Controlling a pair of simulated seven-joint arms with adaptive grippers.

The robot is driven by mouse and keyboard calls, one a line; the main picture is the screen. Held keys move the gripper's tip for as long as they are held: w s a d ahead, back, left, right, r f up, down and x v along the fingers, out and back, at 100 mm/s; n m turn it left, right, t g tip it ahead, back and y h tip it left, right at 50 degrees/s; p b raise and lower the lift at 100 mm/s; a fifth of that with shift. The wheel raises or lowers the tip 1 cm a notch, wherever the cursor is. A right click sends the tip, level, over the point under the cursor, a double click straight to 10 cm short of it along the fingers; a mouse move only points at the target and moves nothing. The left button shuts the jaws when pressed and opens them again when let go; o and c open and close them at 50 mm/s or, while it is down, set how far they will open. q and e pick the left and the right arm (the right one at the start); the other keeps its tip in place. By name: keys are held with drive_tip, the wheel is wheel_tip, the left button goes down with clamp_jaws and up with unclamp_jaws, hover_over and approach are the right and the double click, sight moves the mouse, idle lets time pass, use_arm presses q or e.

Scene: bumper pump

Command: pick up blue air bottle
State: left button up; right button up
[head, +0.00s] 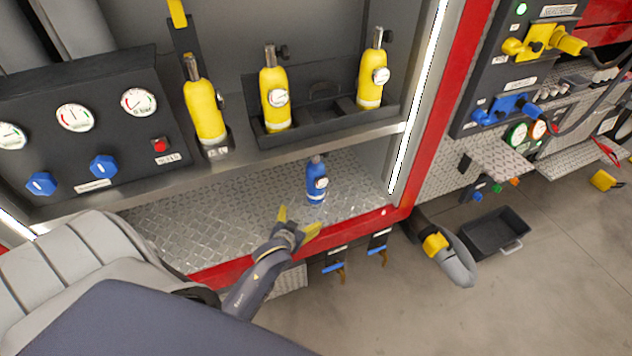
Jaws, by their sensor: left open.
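The blue air bottle (316,184) stands upright on the metal tread-plate floor of the lower compartment, near its right end. It has a round gauge on its side. My left gripper (298,224) is open and empty, with yellow fingertips spread apart. It is in front of the bottle and a little to its left in the head view, apart from it. My right gripper does not show.
Several yellow bottles (275,100) stand on the shelf above, some in a black tray (325,112). A gauge panel (85,130) is at left. A red edge (222,272) borders the compartment floor. The tread plate (215,225) left of the bottle is clear.

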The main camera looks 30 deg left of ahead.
use_arm(q)
drive_tip(key=n+t, duration=0.1)
drive_tip(key=n, duration=0.1)
approach(313, 192)
drive_tip(key=x, duration=0.9)
drive_tip(key=shift+w+a, duration=0.1)
drive_tip(key=shift+w, duration=0.05)
drive_tip(key=shift+x, duration=2.25)
drive_tip(key=shift+c, duration=0.4)
drive_tip(key=c, duration=1.5)
drive_tip(key=shift+w+r, duration=0.1)
drive_tip(key=shift+w, duration=0.05)
drive_tip(key=shift+c, duration=0.6)
drive_tip(key=shift+r, duration=0.15)
